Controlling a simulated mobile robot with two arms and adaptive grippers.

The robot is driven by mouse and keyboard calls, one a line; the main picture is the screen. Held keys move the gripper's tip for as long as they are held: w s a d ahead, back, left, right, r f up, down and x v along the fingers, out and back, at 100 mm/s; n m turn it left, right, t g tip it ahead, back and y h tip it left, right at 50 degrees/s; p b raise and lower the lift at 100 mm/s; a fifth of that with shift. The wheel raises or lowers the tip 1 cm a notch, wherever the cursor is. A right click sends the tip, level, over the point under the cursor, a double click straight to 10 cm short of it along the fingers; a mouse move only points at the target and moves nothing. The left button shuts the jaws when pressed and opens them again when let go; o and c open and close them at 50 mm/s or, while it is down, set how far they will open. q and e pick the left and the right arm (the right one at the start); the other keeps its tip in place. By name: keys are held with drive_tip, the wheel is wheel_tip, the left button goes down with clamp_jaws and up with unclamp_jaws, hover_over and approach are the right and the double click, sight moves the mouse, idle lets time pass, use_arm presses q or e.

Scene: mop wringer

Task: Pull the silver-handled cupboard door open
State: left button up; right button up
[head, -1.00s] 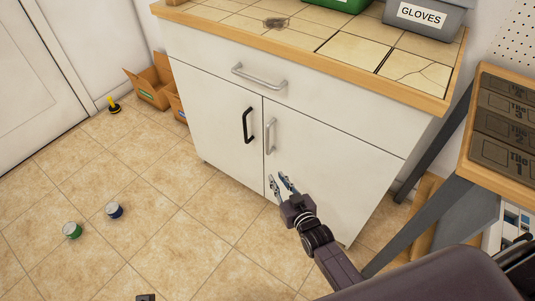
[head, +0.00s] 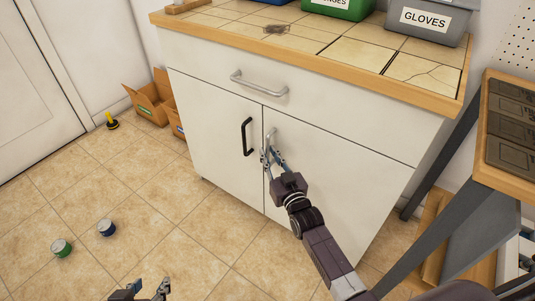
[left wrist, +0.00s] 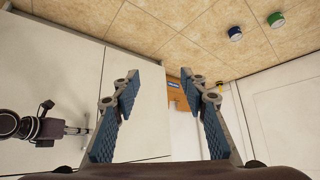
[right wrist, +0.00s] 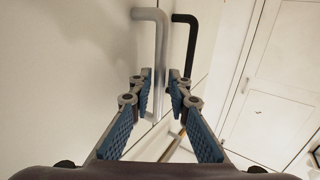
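The silver door handle (head: 271,134) is a vertical bar on the right-hand white cupboard door (head: 335,175), which is closed. My right gripper (head: 270,157) is at the handle's lower part and hides some of it. In the right wrist view the silver handle (right wrist: 163,50) runs down between the fingers of my right gripper (right wrist: 160,78), which stand apart; contact cannot be made out. My left gripper (head: 140,291) is low at the bottom edge of the head view. The left wrist view shows my left gripper (left wrist: 158,75) open and empty.
A black handle (head: 247,137) is on the left door, close beside the silver one. A drawer handle (head: 258,82) is above. A table (head: 495,172) stands at the right.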

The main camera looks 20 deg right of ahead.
use_arm(q)
drive_tip(key=shift+w+d+r+t, duration=0.2)
drive_tip(key=shift+w+r+t, duration=0.15)
drive_tip(key=shift+w, duration=0.2)
drive_tip(key=shift+w+d+r+t, duration=0.15)
drive_tip(key=shift+w+r+t, duration=0.1)
drive_tip(key=shift+w+r, duration=0.25)
use_arm(e)
drive_tip(key=shift+w, duration=0.75)
drive_tip(key=shift+c, duration=0.5)
clamp_jaws()
